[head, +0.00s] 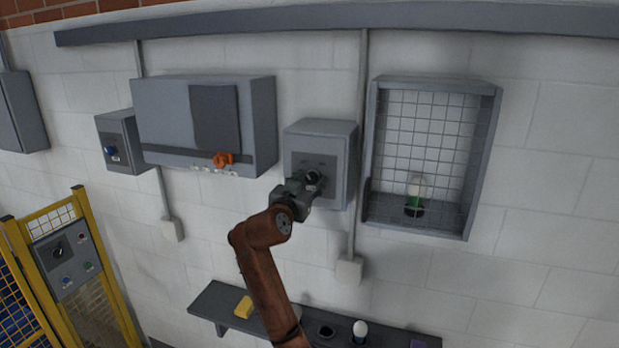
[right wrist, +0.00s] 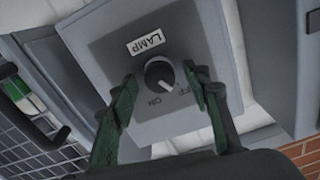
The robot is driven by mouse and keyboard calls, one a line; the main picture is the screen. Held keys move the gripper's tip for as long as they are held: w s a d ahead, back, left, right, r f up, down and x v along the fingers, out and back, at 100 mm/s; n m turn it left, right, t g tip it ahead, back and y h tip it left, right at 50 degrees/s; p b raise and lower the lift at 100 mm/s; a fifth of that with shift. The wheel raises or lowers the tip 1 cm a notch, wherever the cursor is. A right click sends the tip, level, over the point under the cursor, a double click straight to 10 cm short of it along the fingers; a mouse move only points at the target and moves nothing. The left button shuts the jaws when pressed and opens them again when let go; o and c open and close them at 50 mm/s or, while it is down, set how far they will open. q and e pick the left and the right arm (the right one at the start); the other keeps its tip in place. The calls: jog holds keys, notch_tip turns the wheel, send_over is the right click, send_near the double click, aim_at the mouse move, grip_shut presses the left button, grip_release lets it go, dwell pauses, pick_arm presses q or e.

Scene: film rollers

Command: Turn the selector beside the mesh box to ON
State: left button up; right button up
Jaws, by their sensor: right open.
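The selector's grey box (head: 335,134) is on the wall just left of the mesh box (head: 485,150). In the right wrist view the selector knob (right wrist: 160,75) is dark and round with a pale mark, on a plate with a LAMP label (right wrist: 146,43). OFF and ON labels are beside the knob; the picture is too small to tell which one its mark points at. My right gripper (head: 309,180) is at the box front and hides the knob in the head view. In the right wrist view its green-padded fingers (right wrist: 158,88) are open, one on each side of the knob.
A lamp with a green base and white bulb (head: 416,190) stands inside the mesh box. A wide grey cabinet (head: 170,110) with an orange part (head: 223,159) is to the left. A shelf (head: 215,303) below carries a yellow block (head: 243,307) and a white bulb (head: 360,328).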

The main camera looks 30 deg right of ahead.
jog(key=c, duration=1.2)
jog(key=shift+o, duration=0.2)
